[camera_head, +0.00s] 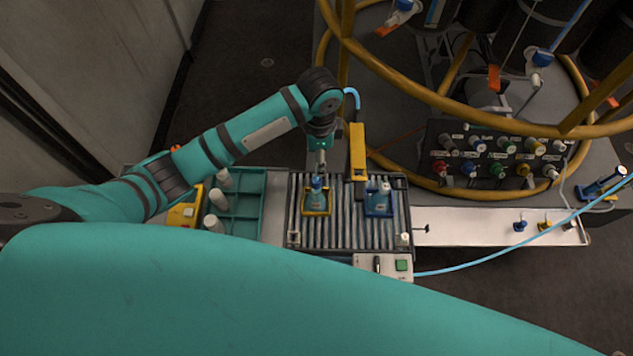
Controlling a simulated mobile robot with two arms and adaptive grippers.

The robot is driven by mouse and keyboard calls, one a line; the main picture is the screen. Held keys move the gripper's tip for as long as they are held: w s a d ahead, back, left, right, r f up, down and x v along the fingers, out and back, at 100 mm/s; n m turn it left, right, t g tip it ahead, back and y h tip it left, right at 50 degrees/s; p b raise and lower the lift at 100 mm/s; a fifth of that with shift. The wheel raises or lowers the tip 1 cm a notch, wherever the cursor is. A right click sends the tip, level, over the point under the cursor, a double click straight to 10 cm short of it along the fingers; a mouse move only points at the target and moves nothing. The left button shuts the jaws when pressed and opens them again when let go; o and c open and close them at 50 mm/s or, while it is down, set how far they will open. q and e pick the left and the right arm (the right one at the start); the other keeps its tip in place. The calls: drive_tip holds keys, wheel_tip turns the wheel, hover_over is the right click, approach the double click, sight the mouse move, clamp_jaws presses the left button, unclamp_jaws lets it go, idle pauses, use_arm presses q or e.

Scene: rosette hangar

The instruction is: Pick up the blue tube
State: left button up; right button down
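My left gripper (321,158) points straight down above a small blue-topped piece (317,184) standing in a yellow holder (316,208) on the ribbed plate. The fingertips look just above or at its top; contact cannot be told. The fingers are too small to show whether they are open or shut. A blue holder (378,209) with a white-topped piece (384,188) stands to the right on the same plate. A thin light-blue flexible tube (480,261) curves from the plate's right side toward the right edge. Which item is the task's blue tube is unclear. My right gripper is not in view.
A yellow upright bar (357,150) stands close right of the gripper. A teal rack (240,212) with white cylinders is at left. Yellow rings (440,98) surround a machine and connector panel (490,155) behind. A white strip (470,230) with small fittings lies right.

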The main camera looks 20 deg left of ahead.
sight(316, 180)
use_arm(q)
wheel_tip(316, 180, down, 4)
drive_tip(key=shift+w+r, duration=0.1)
drive_tip(key=shift+w, duration=0.05)
wheel_tip(316, 180, down, 2)
drive_tip(key=shift+p, duration=0.3)
drive_tip(key=f, duration=0.3)
drive_tip(key=s+f+p, duration=0.1)
drive_tip(key=shift+a+f, duration=0.2)
drive_tip(key=shift+a, duration=0.05)
drive_tip(key=shift+f, duration=0.35)
drive_tip(key=c, duration=1)
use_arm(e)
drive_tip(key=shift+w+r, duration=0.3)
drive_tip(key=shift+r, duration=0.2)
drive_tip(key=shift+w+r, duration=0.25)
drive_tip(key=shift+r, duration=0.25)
